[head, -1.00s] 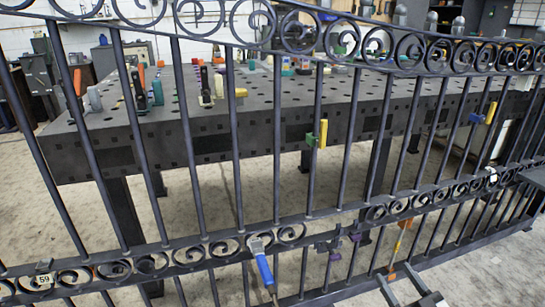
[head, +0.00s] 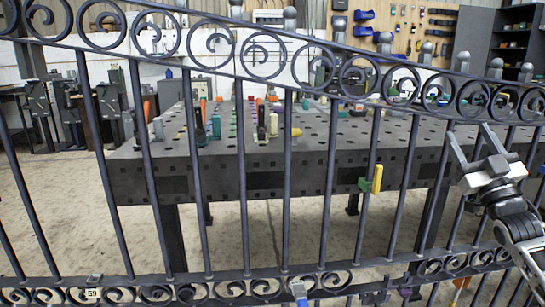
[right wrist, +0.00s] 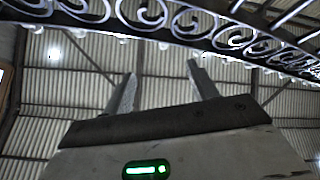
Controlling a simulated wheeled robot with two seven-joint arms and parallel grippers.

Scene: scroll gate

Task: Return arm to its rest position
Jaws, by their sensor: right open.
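My right gripper (head: 470,133) is at the right side of the head view, in front of the scroll gate (head: 290,190). It points upward, its two fingers stand apart, and nothing is between them. My right arm comes up from the lower right edge. In the right wrist view the open fingers (right wrist: 160,75) point up toward the roof, with the gate's scrolled top rail (right wrist: 150,18) beyond them. Whether the gripper touches the gate cannot be told. My left gripper is not in the head view.
A yellow and green clamp (head: 372,180) is on a gate bar. A blue-handled tool (head: 299,292) shows at the lower rail, and a tag marked 59 (head: 91,294) hangs at lower left. A perforated dark worktable (head: 270,178) with several tools stands behind the gate.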

